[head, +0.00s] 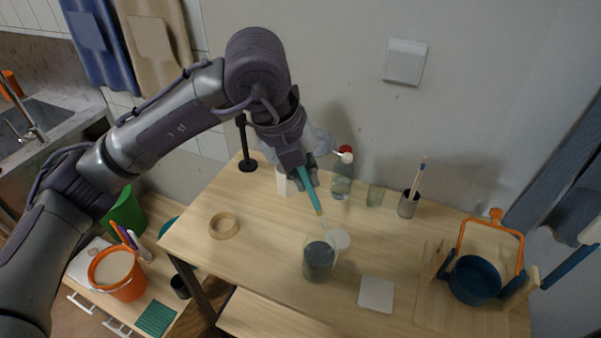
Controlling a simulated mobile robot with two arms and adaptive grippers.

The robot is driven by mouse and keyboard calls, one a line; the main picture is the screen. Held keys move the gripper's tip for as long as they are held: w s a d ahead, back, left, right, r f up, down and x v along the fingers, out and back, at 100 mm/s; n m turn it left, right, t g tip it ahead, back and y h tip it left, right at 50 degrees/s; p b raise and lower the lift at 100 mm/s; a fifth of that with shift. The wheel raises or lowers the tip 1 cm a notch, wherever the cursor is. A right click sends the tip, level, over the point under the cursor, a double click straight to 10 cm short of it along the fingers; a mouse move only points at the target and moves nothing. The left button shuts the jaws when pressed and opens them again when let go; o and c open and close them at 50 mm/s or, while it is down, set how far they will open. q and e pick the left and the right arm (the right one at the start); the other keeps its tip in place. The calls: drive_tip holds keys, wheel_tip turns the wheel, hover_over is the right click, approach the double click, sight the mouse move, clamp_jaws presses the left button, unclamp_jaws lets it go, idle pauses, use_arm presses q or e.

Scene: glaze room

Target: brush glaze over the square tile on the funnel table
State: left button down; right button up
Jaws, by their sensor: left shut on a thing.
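A pale square tile (377,294) lies flat on the light wooden table (262,262), near its front edge. My left gripper (302,178) is shut on a teal-handled brush (310,192) above the table. The brush slants downward, with its lower end above and behind a dark glass jar (318,262). The brush and the tile are apart, with the jar between them and to the tile's left. I cannot make out the bristles clearly. My right gripper is not in view.
A white round piece (341,240) is beside the jar. Behind stand a red-capped bottle (342,180), a small glass (375,194) and a grey cup (407,206) with brushes.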

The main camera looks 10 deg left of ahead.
use_arm(q)
drive_tip(key=shift+f, duration=0.5)
drive_tip(key=shift+s+f+b, duration=0.15)
drive_tip(key=shift+f+b, duration=4.45)
drive_tip(key=shift+f, duration=0.6)
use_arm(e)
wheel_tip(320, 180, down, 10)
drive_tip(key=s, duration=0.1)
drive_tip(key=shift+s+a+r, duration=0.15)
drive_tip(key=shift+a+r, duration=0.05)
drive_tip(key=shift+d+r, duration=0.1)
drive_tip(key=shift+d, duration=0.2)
use_arm(q)
drive_tip(key=shift+r+p, duration=2.75)
drive_tip(key=shift+r, duration=2.6)
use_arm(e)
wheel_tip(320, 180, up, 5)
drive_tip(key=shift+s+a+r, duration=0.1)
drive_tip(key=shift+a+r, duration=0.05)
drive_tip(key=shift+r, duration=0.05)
